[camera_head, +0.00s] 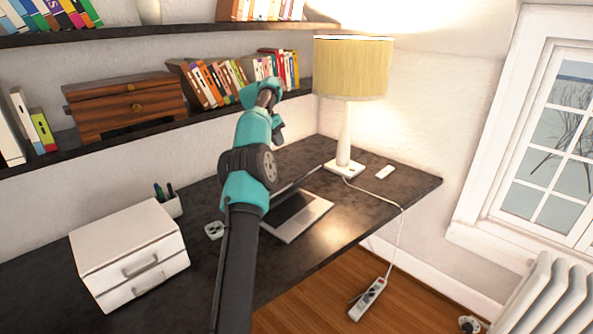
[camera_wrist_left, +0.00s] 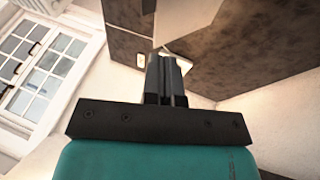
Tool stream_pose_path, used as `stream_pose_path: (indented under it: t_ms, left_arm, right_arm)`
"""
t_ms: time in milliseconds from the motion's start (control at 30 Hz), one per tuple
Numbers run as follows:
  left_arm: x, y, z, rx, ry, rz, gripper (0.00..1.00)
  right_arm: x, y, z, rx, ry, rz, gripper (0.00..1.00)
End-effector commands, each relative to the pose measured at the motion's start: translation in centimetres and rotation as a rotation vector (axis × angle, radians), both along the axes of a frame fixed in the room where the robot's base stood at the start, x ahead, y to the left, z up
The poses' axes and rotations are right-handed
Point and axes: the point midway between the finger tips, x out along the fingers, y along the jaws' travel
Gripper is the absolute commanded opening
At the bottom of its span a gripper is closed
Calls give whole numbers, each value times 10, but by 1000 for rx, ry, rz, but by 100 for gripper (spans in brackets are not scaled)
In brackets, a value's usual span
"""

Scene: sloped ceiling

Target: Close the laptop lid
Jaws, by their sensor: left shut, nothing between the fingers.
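The laptop (camera_head: 301,217) stands open on the dark desk, with its silver base lying flat. Its raised lid (camera_head: 298,184) shows only as a thin dark edge. My left arm crosses in front and hides the laptop's left part. My left gripper (camera_head: 279,130) is high above the desk, beyond the laptop in the picture and apart from it; its fingers are hard to make out there. In the left wrist view the gripper (camera_wrist_left: 166,62) has its fingers together, with nothing between them. I cannot make out the laptop in that view. My right gripper is not in view.
A lamp (camera_head: 350,70) stands behind the laptop, with a small white object (camera_head: 385,172) to its right. A white drawer box (camera_head: 128,252) and a pen holder (camera_head: 170,206) are at the left. Shelves with books (camera_head: 215,82) run above the desk. A cable hangs over the desk's front edge.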

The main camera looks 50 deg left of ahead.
Motion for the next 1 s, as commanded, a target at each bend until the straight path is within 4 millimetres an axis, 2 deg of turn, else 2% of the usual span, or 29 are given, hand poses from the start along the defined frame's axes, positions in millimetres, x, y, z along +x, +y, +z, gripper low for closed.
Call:
stream_pose_path:
  t_ms: [333,800,1000]
  left_arm:
    - [8,-7,-23,-1,2,-1,0]
    - [35,-28,-93,-1,2,-1,0]
    - [36,-43,-103,-1,1,-1,0]
  right_arm:
    - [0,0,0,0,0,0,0]
    - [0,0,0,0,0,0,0]
    - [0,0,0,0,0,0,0]
